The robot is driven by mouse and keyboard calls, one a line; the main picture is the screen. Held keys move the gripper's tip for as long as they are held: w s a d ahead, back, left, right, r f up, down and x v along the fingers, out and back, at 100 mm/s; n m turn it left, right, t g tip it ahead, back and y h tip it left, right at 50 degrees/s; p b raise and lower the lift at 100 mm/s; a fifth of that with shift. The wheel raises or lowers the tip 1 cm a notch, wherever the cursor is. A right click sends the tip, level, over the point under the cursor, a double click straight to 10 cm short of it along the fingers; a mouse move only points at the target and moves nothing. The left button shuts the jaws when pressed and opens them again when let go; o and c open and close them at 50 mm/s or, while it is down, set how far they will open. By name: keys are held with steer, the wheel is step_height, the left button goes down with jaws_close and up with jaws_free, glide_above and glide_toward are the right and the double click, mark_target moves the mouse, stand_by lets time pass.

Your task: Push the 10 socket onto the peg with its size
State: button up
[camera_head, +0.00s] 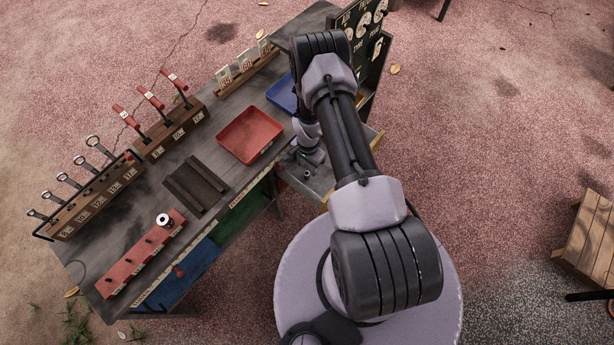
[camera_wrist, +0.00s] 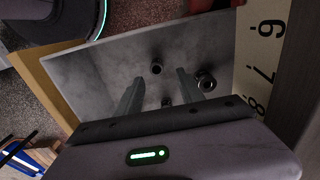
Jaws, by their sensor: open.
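Three metal sockets lie in an open grey drawer (camera_wrist: 105,75) in the wrist view: one socket (camera_wrist: 157,68) ahead between my fingers, a larger socket (camera_wrist: 206,80) just right of the right finger, and a third socket (camera_wrist: 167,102) nearer, partly hidden. No size marks are readable on them, so I cannot tell which is the 10. My gripper (camera_wrist: 159,77) is open, pointing down into the drawer, holding nothing. In the head view the red peg rail (camera_head: 140,258) lies at the cart's front left, with several dark pegs and a silver socket (camera_head: 163,219) at its right end.
A red tray (camera_head: 249,134) and a dark slotted block (camera_head: 196,185) sit on the cart top. Wrench rack (camera_head: 95,200) and red-handled tool rack (camera_head: 168,132) line the far edge. In the wrist view a number strip (camera_wrist: 262,60) runs beside the drawer. My arm hides part of the cart.

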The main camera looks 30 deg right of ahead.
mark_target(307, 173)
steer(key=f, duration=0.1)
steer(key=f+b, duration=0.1)
steer(key=f, duration=0.1)
steer(key=shift+s+a+f+b, duration=0.3)
steer(key=shift+s+a+f, duration=0.05)
steer(key=shift+f, duration=0.45)
steer(key=shift+r, duration=0.15)
jaws_close()
